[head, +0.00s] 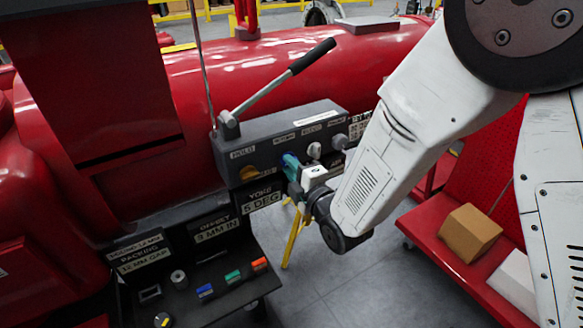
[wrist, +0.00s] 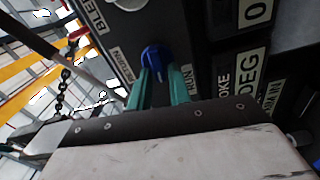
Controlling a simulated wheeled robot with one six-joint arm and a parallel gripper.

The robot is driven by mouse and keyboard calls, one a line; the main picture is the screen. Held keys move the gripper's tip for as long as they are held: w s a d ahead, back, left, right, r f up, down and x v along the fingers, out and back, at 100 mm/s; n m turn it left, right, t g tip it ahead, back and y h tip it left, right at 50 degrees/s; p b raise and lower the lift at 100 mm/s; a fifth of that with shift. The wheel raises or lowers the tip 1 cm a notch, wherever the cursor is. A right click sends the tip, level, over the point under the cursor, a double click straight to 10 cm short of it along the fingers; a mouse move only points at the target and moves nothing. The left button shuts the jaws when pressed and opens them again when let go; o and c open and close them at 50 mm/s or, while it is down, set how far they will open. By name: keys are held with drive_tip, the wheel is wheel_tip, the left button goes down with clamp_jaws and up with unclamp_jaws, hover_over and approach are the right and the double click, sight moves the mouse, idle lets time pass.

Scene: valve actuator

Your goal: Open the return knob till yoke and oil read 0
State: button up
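The return knob (wrist: 156,62) is blue and sits on the dark control box (head: 228,160), beside a label reading RETURN in the wrist view. My gripper (wrist: 160,78) has its two teal fingers on opposite sides of the knob, seemingly touching it. In the head view my gripper (head: 291,165) is at the box's front face and mostly covers the knob. The yoke plate (head: 262,197) reads 5 DEG in the head view; it is partly cut off in the wrist view (wrist: 245,75). The oil reading is not legible.
A lever with a black grip (head: 312,57) rises from the box. An orange knob (head: 249,173) is left of my gripper, and pale knobs (head: 314,150) are right. A red shelf (head: 425,222) holds boxes at right.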

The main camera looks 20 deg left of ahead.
drive_tip(key=shift+o, duration=0.8)
drive_tip(key=v, duration=0.7)
drive_tip(key=shift+s+d, duration=0.25)
drive_tip(key=shift+d, duration=0.05)
